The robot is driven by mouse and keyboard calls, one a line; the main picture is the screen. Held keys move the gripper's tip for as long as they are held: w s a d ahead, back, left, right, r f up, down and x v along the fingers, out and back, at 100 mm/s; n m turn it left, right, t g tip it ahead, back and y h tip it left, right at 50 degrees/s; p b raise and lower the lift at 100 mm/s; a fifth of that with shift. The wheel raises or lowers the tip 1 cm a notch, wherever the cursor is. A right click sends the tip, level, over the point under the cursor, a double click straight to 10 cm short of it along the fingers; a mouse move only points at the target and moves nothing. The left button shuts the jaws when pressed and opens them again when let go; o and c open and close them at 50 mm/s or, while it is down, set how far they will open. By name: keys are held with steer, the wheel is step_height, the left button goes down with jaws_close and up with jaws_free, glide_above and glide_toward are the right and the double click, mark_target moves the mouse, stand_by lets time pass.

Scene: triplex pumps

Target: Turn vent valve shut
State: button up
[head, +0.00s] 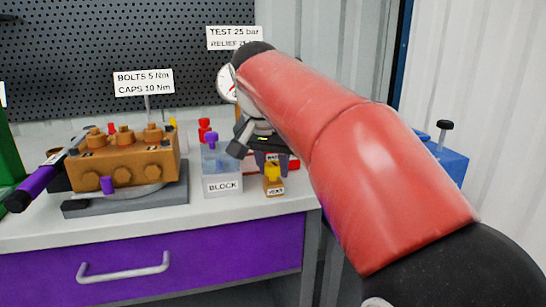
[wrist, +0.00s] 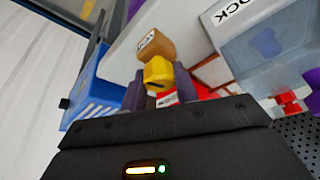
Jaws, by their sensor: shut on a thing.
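The vent valve (head: 274,187) is a small brass-coloured body with a "VENT" label, standing near the front edge of the bench, right of the clear block. Its yellow handle (head: 272,171) shows on top. In the wrist view the yellow handle (wrist: 157,74) sits between the two grey fingers of my gripper (wrist: 160,80), with the brass body (wrist: 155,45) beyond. My gripper is shut on the handle. In the head view my red arm reaches over from the right and hides part of the gripper. The handle's exact turn angle is hard to tell.
The clear block labelled "BLOCK" (head: 222,172), with a purple knob, stands close left of the valve. A brass pump (head: 125,160) sits on a grey plate further left. A pressure gauge (head: 227,84) is behind. A blue bin (head: 450,163) stands at the right.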

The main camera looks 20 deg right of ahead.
steer(key=shift+m+h, duration=0.3)
steer(key=shift+m, duration=0.8)
steer(key=shift+g, duration=0.4)
steer(key=o, duration=1)
steer(key=v, duration=0.7)
steer(key=shift+s+a+r, duration=0.1)
steer(key=shift+a+r, duration=0.05)
steer(key=shift+r, duration=0.15)
steer(key=shift+s, duration=0.1)
